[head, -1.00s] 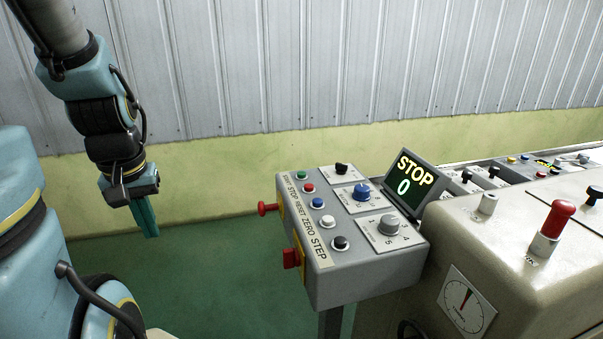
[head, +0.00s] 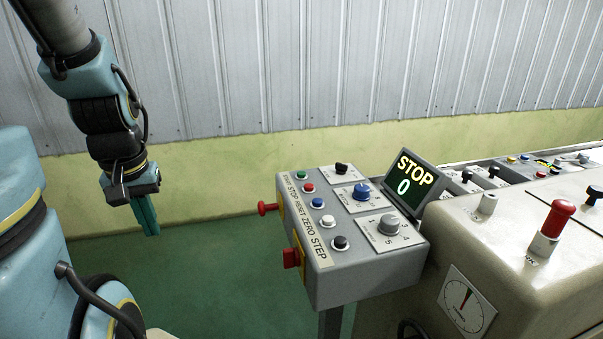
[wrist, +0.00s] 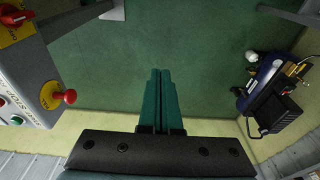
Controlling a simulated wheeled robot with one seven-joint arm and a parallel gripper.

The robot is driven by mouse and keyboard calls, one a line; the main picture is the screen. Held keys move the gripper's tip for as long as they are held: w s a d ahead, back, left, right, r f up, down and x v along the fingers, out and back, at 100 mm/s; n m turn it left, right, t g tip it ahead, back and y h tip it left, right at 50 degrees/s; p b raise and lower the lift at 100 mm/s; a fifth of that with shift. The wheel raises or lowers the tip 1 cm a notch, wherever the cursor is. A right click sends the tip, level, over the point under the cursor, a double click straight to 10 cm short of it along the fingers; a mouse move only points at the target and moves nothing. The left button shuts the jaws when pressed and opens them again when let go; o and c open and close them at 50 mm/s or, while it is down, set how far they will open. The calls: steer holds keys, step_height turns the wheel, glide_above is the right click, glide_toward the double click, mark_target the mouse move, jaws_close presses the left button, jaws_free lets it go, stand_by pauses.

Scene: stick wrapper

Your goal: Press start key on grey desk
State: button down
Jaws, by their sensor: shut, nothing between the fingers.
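The grey desk (head: 350,270) is a box-shaped control panel on a post, right of centre in the head view. A column of small buttons runs along its left side beside a label strip. The green button (head: 301,175) is at the far end, above the red one; its own label is too small to read clearly. My gripper (head: 152,234) hangs pointing down, left of the desk and well apart from it. Its teal fingers (wrist: 160,72) are shut together and empty. In the wrist view the desk's edge (wrist: 35,70) shows at left.
A red mushroom knob (head: 268,209) and a red switch (head: 291,258) stick out from the desk's left side. A screen (head: 412,184) reads STOP 0. A beige machine (head: 500,235) stands at right. Green floor (head: 215,265) lies open between gripper and desk.

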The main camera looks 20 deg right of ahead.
steer(key=w+d+r+m+t+b, duration=0.1)
steer(key=w+d+m+t, duration=0.1)
steer(key=w+d+m, duration=0.5)
step_height(320, 180, up, 8)
steer(key=m+t+h+b, duration=0.3)
steer(key=m+t+h, duration=0.15)
steer(key=m, duration=1.95)
glide_above(302, 174)
steer(key=shift+s+f+y, duration=0.1)
steer(key=shift+s+y, duration=0.15)
steer(key=shift+y, duration=0.1)
steer(key=shift+f, duration=0.1)
step_height(302, 174, down, 9)
steer(key=b, duration=0.8)
steer(key=shift+f+b, duration=0.25)
steer(key=shift+b, duration=0.25)
